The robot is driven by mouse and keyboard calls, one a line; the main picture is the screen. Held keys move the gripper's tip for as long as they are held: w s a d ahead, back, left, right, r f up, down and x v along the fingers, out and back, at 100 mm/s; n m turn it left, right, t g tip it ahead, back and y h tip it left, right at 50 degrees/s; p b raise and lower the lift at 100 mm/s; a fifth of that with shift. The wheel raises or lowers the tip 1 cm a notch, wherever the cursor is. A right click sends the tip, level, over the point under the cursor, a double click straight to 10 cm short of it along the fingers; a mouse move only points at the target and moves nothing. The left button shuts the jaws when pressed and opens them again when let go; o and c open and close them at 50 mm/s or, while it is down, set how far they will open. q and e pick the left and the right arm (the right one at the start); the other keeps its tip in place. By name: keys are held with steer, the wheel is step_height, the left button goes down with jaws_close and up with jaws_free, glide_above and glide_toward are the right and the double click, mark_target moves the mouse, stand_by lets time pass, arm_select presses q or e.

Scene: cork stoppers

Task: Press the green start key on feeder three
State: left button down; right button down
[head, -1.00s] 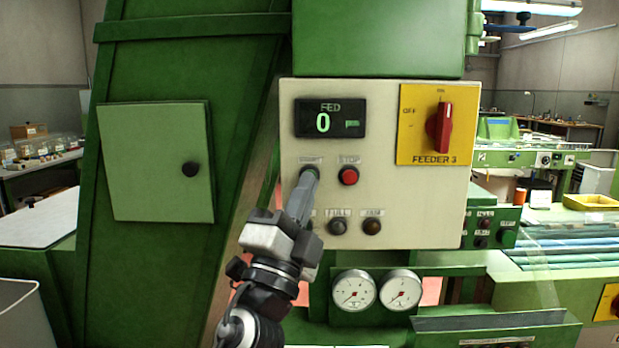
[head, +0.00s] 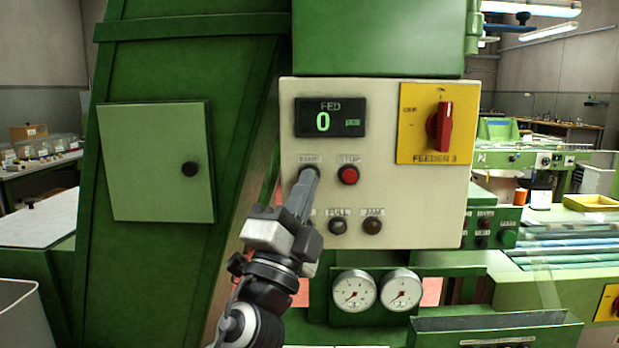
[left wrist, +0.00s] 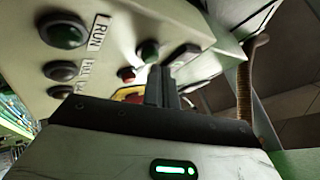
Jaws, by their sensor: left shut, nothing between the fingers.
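The cream control panel (head: 380,215) of feeder three carries a yellow plate (head: 408,150) marked FEEDER 3. My left gripper (head: 309,174) is shut and empty, its fingertips over the key under the START label, hiding nearly all of it in the head view. In the left wrist view, the green start key (left wrist: 148,50) shows just beyond the shut fingers (left wrist: 165,82). I cannot tell whether the tips touch it. The red stop key (head: 347,175) is just right of it. The display (head: 330,118) reads FED 0. My right gripper is not in view.
The red rotary switch (head: 439,127) is at the upper right of the panel. FULL (head: 337,227) and JAM (head: 372,227) lamps sit below the keys. Two round gauges (head: 354,291) (head: 401,290) are under the panel. A green door (head: 150,165) is at the left.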

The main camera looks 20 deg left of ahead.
arm_select(q)
steer(key=shift+w+a, duration=0.15)
steer(key=shift+w, duration=0.25)
stand_by(0.5)
steer(key=shift+s, duration=0.1)
steer(key=shift+s+d, duration=0.25)
steer(key=shift+s, duration=0.45)
steer(key=shift+s, duration=0.1)
steer(key=s, duration=0.2)
steer(key=s+d, duration=0.1)
steer(key=s, duration=0.1)
steer(key=shift+s+d+p, duration=0.2)
steer(key=shift+s+p, duration=0.1)
steer(key=shift+p, duration=0.05)
stand_by(0.5)
